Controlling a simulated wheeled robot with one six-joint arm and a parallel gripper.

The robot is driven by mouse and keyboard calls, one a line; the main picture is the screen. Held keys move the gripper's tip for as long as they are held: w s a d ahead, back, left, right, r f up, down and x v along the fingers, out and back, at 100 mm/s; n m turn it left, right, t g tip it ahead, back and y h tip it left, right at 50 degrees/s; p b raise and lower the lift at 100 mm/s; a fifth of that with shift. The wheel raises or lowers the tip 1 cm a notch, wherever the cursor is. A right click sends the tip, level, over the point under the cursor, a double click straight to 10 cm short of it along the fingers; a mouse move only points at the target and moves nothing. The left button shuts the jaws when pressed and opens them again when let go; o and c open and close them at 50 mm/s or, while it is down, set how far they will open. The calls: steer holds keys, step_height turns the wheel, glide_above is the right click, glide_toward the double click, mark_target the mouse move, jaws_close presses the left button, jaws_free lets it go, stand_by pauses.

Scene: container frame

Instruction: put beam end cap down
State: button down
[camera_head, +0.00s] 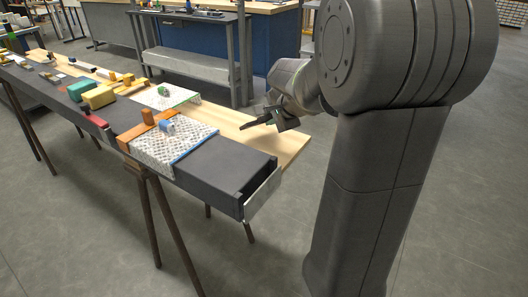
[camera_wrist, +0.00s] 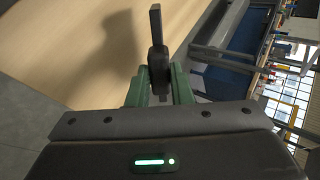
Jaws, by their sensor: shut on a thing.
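My gripper (camera_head: 274,116) is shut on a dark, narrow beam end cap (camera_head: 256,122) and holds it over the right part of the pale wooden board (camera_head: 292,140). In the wrist view the cap (camera_wrist: 157,50) stands out between the green fingers of my gripper (camera_wrist: 159,82), with the board (camera_wrist: 60,40) behind it. A shadow falls on the board there, so the cap looks apart from the wood. The long dark beam (camera_head: 215,172) lies in front of the board, and its right end looks open, with a light metal plate (camera_head: 263,195) at it.
A patterned sheet with a blue edge (camera_head: 165,150) lies over the beam beside an orange block (camera_head: 148,117). Green and yellow blocks (camera_head: 98,97) stand farther left. Trestle legs (camera_head: 175,235) are below. The board's right end near my gripper is clear. A blue bench (camera_head: 270,40) stands behind.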

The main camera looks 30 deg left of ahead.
step_height(320, 180, down, 4)
steer(key=b, duration=0.2)
steer(key=shift+f+b, duration=0.15)
steer(key=shift+b, duration=0.2)
steer(key=c, duration=1.5)
jaws_free()
steer(key=shift+o, duration=0.2)
steer(key=p+v, duration=0.3)
steer(key=v, duration=0.5)
